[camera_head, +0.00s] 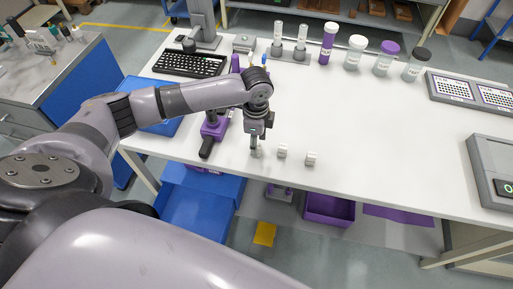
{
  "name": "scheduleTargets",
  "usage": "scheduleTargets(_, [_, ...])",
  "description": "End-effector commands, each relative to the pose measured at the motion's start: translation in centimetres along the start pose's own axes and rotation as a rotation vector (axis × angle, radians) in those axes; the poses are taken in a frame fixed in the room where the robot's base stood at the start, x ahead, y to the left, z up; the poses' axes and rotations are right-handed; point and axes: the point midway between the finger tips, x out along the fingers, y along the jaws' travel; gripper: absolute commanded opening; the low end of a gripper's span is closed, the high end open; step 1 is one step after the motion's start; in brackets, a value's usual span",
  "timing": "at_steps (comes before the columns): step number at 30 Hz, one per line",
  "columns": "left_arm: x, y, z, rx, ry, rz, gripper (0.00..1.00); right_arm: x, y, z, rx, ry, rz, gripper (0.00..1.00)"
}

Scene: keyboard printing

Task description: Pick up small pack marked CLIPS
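Three small white packs stand in a row near the front edge of the white table: a left one (258,152), a middle one (283,151) and a right one (311,158). Their markings are too small to read, so I cannot tell which one says CLIPS. My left gripper (255,146) points down at the left pack, which is partly hidden by the fingers. I cannot tell whether the fingers are closed on it or only around it. My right gripper is not in view.
A purple and black device (214,125) stands just left of the packs. A keyboard (190,64) and several lidded bottles, one purple (328,43), stand at the back. Grey trays (470,92) lie at right. The table's middle is clear.

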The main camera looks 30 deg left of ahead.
Motion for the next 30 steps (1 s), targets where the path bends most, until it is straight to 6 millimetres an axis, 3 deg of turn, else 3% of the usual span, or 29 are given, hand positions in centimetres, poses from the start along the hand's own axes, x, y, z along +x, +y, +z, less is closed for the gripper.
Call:
scheduleTargets(6, [2.8,0.3,-0.1,0.000,-0.001,0.002,0.42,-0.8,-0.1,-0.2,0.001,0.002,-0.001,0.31])
scheduleTargets(15, [3.3,0.2,-0.1,0.001,0.000,-0.001,0.41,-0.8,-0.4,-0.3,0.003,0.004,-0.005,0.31])
scheduleTargets(30, [3.2,0.2,-0.1,0.001,0.000,-0.001,0.08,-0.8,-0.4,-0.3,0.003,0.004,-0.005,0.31])
